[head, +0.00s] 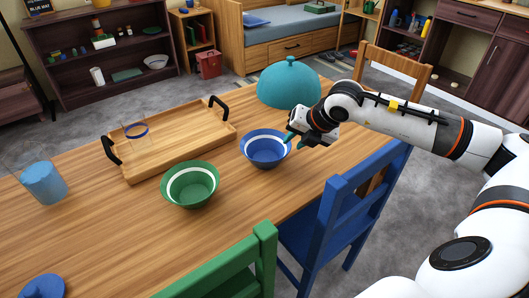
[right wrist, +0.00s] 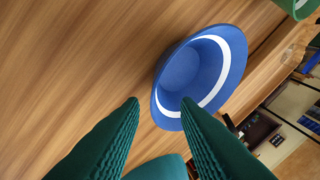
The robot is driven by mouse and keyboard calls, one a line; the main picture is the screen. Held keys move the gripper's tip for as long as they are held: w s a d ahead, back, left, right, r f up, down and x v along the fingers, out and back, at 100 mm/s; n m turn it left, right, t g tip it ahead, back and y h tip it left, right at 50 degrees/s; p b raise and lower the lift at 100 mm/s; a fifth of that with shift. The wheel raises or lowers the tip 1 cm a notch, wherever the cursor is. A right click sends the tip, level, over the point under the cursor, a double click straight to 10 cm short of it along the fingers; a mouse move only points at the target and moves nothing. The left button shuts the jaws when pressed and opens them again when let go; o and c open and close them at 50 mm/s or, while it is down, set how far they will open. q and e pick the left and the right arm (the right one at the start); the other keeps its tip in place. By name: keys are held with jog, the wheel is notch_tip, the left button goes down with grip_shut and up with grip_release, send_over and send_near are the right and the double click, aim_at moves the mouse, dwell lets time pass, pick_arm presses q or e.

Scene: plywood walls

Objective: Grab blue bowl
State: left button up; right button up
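A blue bowl (head: 265,148) with a white band inside stands upright on the wooden table. It also shows in the right wrist view (right wrist: 185,70), right of the middle. My right gripper (head: 294,143) is at the bowl's right rim in the head view. In the right wrist view its two dark green fingers (right wrist: 160,102) are apart, with part of the bowl's near rim showing in the gap and the right fingertip overlapping the bowl. I cannot tell whether a finger touches it. My left gripper is not in view.
A green bowl (head: 190,184) stands left of the blue bowl. A wooden tray (head: 175,148) with black handles and a clear, blue-ringed glass (head: 135,131) lies behind. A teal dome (head: 289,84) stands behind my gripper. Blue (head: 345,205) and green (head: 235,262) chairs stand at the near edge.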

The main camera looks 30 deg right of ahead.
aim_at(286, 150)
jog(key=x, duration=0.6)
jog(key=shift+s+f, duration=0.1)
jog(key=shift+f, duration=0.35)
grip_shut()
